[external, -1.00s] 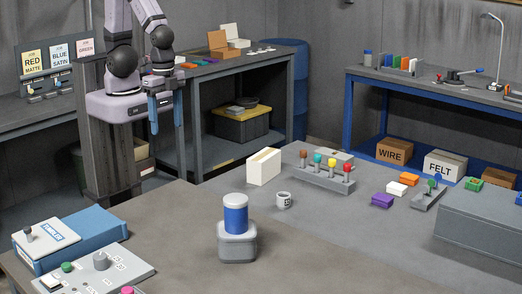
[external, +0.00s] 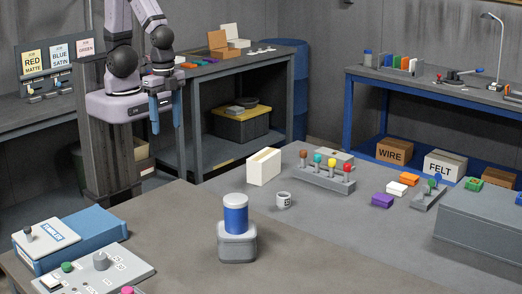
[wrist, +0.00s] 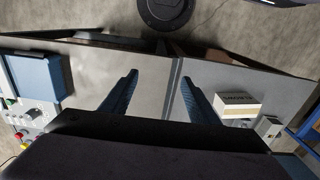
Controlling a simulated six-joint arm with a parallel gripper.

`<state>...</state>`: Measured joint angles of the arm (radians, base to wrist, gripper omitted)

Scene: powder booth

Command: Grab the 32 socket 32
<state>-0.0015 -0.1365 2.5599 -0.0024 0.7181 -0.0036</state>
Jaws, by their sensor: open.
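A small light-grey ring-shaped socket (external: 284,200) with dark marking on its side stands upright on the front grey table. The marking is too small to read surely as 32. It stands right of the blue-and-white canister and in front of the white slotted box. I cannot make it out in the wrist view. My gripper (external: 164,112) hangs with its blue fingers pointing down, at the back left, well away from the socket. In the wrist view my gripper (wrist: 158,80) has its two fingers wide apart with nothing between them.
A blue-and-white canister (external: 236,222) sits in a grey holder. A white slotted box (external: 264,167) and a rack of coloured knobs (external: 324,180) stand behind the socket. A purple block (external: 382,201) lies farther right. The table in front of the socket is clear.

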